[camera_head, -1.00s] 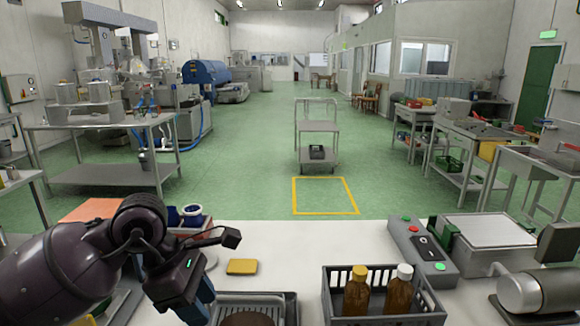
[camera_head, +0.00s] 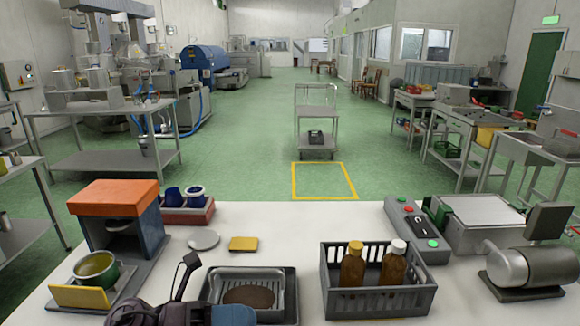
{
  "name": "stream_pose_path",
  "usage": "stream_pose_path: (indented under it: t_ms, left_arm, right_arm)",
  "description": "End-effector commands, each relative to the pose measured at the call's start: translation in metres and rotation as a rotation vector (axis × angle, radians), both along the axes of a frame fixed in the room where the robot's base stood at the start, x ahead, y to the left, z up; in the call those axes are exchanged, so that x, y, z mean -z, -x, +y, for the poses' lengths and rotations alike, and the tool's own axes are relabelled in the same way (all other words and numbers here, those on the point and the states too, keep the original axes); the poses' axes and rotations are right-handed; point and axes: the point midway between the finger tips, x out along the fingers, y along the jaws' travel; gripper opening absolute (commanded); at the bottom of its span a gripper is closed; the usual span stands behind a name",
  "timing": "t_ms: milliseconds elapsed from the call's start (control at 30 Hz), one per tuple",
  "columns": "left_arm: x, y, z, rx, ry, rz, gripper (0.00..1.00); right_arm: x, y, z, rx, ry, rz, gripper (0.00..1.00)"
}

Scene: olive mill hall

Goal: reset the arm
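My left arm comes in at the bottom edge, left of centre. Its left gripper (camera_head: 228,314) shows only in part, low in front of the grey tray (camera_head: 291,303); its fingertips are cut off or hidden, so I cannot tell whether it is open. No held thing shows. My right arm and gripper are not in view.
On the white table, an orange-topped machine (camera_head: 112,198) and a bowl (camera_head: 96,268) stand at left. A grey crate (camera_head: 378,302) with two brown bottles stands right of the tray. A control box (camera_head: 417,230) and a scale (camera_head: 485,222) lie further right.

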Motion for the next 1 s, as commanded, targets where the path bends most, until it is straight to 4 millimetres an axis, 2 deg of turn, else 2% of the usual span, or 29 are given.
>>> stream_pose_path:
  t_ms: [167, 267, 367, 467, 567, 700, 833, 1000]
  left_arm:
    - [0.02, -0.017, 0.033, -0.262, 0.333, 0.4, 0.38]
    - [0.045, -0.026, 0.061, -0.418, 0.504, 0.629, 0.38]
    - [0.081, -0.028, 0.093, -0.579, 0.666, 0.863, 0.38]
    - [0.126, -0.019, 0.125, -0.742, 0.821, 1.102, 0.38]
    - [0.177, 0.002, 0.154, -0.904, 0.966, 1.338, 0.38]
    - [0.241, 0.045, 0.182, -1.098, 1.137, 1.63, 0.38]
    - [0.284, 0.085, 0.194, -1.227, 1.252, 1.834, 0.38]
    - [0.31, 0.117, 0.199, -1.313, 1.331, 1.976, 0.38]
  right_arm:
    - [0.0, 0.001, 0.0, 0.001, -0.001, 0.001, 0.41]
    - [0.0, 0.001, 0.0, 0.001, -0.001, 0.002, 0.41]
    - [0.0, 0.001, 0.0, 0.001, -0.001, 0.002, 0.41]
    - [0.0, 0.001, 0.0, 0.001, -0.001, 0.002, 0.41]
    - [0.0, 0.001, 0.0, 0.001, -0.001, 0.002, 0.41]
    - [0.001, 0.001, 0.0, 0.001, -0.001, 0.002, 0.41]
    - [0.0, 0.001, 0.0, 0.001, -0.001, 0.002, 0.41]
    - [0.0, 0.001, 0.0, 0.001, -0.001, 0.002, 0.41]
